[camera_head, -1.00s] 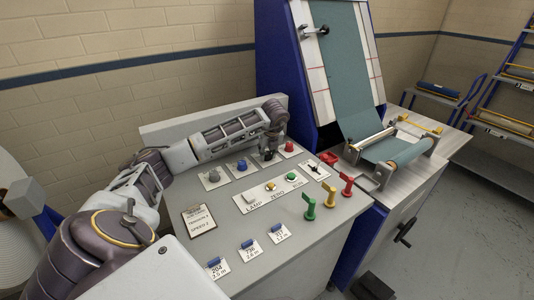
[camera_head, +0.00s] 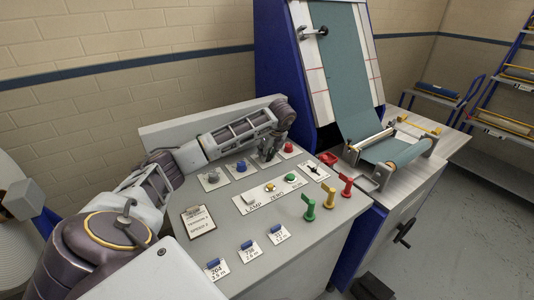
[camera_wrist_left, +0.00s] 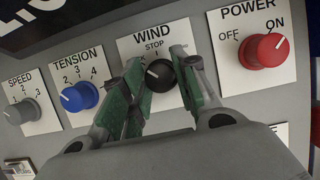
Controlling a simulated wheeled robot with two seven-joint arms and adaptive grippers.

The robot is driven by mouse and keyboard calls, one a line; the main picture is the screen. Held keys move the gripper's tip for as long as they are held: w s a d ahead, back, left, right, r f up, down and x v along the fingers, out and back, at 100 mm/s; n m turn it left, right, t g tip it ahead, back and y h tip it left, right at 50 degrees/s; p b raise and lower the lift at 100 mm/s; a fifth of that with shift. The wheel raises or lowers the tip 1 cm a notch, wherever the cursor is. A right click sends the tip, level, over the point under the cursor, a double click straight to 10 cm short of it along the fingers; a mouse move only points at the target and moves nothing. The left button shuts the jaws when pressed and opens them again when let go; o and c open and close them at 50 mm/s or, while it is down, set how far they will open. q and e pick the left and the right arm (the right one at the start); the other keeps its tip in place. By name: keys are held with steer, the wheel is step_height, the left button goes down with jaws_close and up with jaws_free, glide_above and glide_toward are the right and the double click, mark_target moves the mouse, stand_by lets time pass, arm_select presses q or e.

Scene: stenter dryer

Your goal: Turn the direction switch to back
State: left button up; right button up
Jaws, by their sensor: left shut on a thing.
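The black WIND knob (camera_wrist_left: 160,76) stands on a white plate between the two green fingers of my left gripper (camera_wrist_left: 157,72) in the left wrist view. The fingers are shut on it. Its white pointer mark shows toward the upper left. STOP is printed above it; the other position marks are mostly hidden by the fingers. In the head view my left gripper (camera_head: 267,155) reaches down onto the sloping panel, hiding most of this knob. No label reading direction or back is legible. My right gripper is not in view.
The blue TENSION knob (camera_wrist_left: 79,97) and grey SPEED knob (camera_wrist_left: 20,112) are to the left. The red POWER knob (camera_wrist_left: 266,51) is to the right. Lamp and zero buttons (camera_head: 270,186) and green and yellow levers (camera_head: 318,204) sit nearer on the panel (camera_head: 265,235).

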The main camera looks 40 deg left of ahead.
arm_select(q)
steer(key=o, duration=0.7)
steer(key=v, duration=1.2)
steer(key=shift+f, duration=0.1)
stand_by(0.5)
